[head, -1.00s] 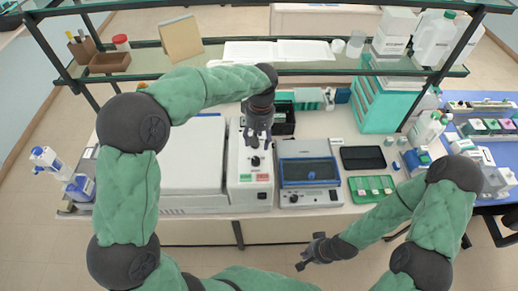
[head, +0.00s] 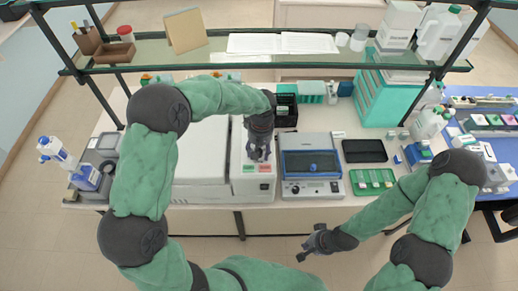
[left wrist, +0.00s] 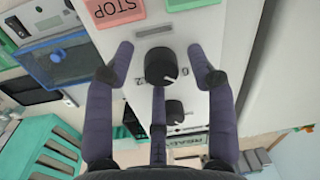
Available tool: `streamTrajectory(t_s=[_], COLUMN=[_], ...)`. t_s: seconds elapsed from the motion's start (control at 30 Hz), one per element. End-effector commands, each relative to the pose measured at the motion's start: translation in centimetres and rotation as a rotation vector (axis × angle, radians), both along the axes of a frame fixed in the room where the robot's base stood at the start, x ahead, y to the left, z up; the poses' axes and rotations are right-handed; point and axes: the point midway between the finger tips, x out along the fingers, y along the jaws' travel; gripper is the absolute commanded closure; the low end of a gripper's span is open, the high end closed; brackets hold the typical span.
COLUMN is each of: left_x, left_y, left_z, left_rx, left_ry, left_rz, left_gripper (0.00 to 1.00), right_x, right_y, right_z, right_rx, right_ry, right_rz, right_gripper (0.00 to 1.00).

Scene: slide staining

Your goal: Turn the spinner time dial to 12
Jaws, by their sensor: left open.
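The spinner's white control panel (head: 249,186) carries a green and a red button at its front. In the left wrist view, a black dial (left wrist: 161,67) with a white mark sits on the panel, with small numbers partly seen beside it. A second black knob (left wrist: 176,112) lies beyond it, partly behind a finger. My left gripper (head: 259,152) is over the panel, pointing down. In the left wrist view its open fingers (left wrist: 160,72) stand on either side of the nearer dial, with gaps to it. My right gripper (head: 309,245) is open and empty, in front of the bench.
A blue-windowed device (head: 310,165) stands right of the panel. The pink STOP button (left wrist: 115,12) and a green button (left wrist: 190,3) are close to the dial. A green slide tray (head: 372,181) and a dark tray (head: 364,151) lie further right. A glass shelf (head: 200,55) spans the back.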

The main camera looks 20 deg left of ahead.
Motion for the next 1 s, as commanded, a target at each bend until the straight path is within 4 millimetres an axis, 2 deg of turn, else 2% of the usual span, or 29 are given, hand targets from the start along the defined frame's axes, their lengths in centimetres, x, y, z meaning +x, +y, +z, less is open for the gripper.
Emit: streamTrajectory(t_s=[0.1, 0.3, 0.67, 1.0], left_x=[0.00, -0.02, -0.10, -0.22], left_y=[0.00, 0.00, -0.05, -0.05], left_z=[0.02, 0.03, -0.08, -0.22], left_rx=[0.000, -0.001, 0.000, 0.000], left_ry=[0.000, 0.001, 0.002, 0.004], left_rz=[0.000, 0.000, -0.032, -0.244], left_gripper=[0.47, 1.00, 1.00, 1.00], right_x=[0.00, 0.00, 0.00, 0.00], right_y=[0.00, 0.00, 0.00, 0.00], right_z=[0.00, 0.00, -0.17, -1.00], right_rx=[0.000, 0.000, 0.000, 0.000], right_ry=[0.000, 0.000, 0.000, 0.000], right_rz=[0.000, 0.000, 0.000, 0.000], right_gripper=[1.00, 1.00, 1.00, 1.00])
